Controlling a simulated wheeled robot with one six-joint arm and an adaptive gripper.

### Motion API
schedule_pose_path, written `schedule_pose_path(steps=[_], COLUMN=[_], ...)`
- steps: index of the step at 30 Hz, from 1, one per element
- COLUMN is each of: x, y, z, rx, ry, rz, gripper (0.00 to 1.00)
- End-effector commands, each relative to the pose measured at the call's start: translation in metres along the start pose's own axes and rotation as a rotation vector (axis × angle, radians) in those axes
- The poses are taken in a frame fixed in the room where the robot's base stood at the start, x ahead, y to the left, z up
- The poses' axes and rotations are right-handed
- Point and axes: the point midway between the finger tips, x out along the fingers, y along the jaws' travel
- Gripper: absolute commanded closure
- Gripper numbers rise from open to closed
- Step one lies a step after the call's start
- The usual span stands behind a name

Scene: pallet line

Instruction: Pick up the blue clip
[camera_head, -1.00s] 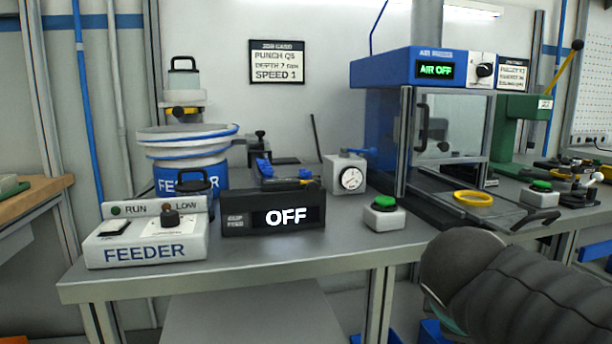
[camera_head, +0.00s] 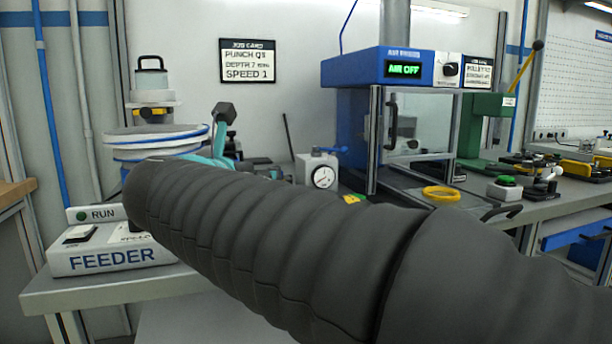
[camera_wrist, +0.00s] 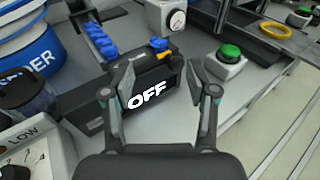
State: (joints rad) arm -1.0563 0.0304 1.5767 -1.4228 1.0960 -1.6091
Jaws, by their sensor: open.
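Blue clips (camera_wrist: 100,42) stand in a row on a dark track in the wrist view. The track leads toward the black clip feed box (camera_wrist: 150,98), whose display reads OFF. A small blue and yellow piece (camera_wrist: 160,47) sits at the far edge of that box; I cannot tell whether its blue part is a separate clip. My gripper (camera_wrist: 160,70) is open and empty, with its fingers on either side of the box in the picture. In the head view my arm hides the box and most of the clips.
The feeder control box (camera_head: 110,255) and bowl feeder (camera_head: 155,140) stand left. A dial gauge (camera_head: 322,176) stands behind my arm. The blue press (camera_head: 352,120), a yellow ring (camera_head: 440,193) and a green button (camera_wrist: 229,52) are to the right.

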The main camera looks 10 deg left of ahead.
Motion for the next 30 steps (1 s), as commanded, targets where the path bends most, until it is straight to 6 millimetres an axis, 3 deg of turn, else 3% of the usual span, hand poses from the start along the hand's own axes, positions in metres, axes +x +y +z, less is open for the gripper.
schedule_pose_path(steps=[6, 17, 25, 30], x=[0.038, 0.059, 0.096, 0.104], y=[0.000, 0.001, 0.003, 0.003], z=[-0.001, -0.003, -0.006, -0.006], rx=[0.001, 0.002, 0.003, 0.003], ry=[0.001, 0.002, 0.002, 0.002], rz=[-0.002, -0.001, -0.002, 0.001], gripper=[0.42, 0.42, 0.42, 0.42])
